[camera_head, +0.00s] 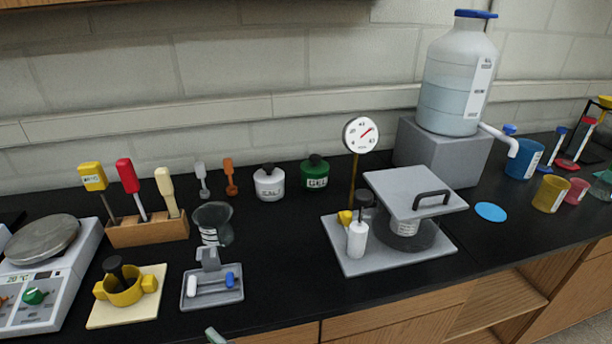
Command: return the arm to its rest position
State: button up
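The black counter (290,235) carries a balance (45,262), a wooden tool block (148,229), a yellow mortar (124,290), a lidded vessel (413,205) with a dial gauge (361,134), and a large carboy (457,85) on a grey block. The counter's middle is fairly clear.

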jog(key=s+d+f+m+t+h, duration=0.2)
jog(key=d+f+m+h, duration=0.15)
jog(key=d+f, duration=0.55)
jog(key=s+d+f+m+t+h, duration=0.25)
jog(key=d+f+h, duration=0.2)
jog(key=d, duration=0.75)
jog(key=s+d+f+m+h, duration=0.1)
jog(key=s+d+m+h, duration=0.1)
jog(key=s+d, duration=0.4)
jog(key=s+d+f+m+g+h, duration=0.1)
jog(key=s+d+f+m+h, duration=0.1)
jog(key=s+d+h, duration=0.2)
jog(key=s+d, duration=0.3)
jog(key=s, duration=0.5)
jog(key=shift+s+d, duration=0.15)
jog(key=shift+s, duration=0.15)
